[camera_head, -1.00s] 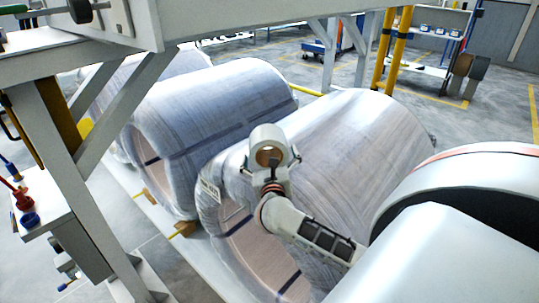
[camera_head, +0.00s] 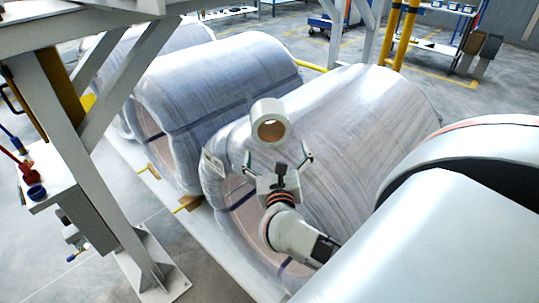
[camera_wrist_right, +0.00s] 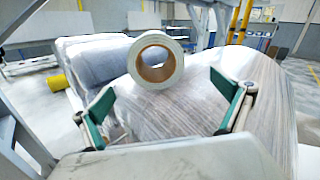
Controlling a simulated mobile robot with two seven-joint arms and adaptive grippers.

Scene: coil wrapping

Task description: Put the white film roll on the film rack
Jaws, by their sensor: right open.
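The white film roll (camera_head: 268,106) has a brown core. In the head view it appears in front of the wrapped coils, just beyond my right gripper (camera_head: 278,158). The gripper's fingers are spread and empty, with a gap between them and the roll. In the right wrist view the roll (camera_wrist_right: 134,62) shows its round end ahead of my open right gripper (camera_wrist_right: 162,88), above the line between the fingertips. What supports the roll is hidden, and I cannot make out the film rack. My left gripper is not in view.
Large wrapped coils (camera_head: 365,120) (camera_head: 215,85) lie side by side behind the roll. A grey steel frame (camera_head: 95,170) stands at the left, with its beam across the top left. Yellow posts (camera_head: 404,38) and shelves (camera_head: 440,45) stand farther back.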

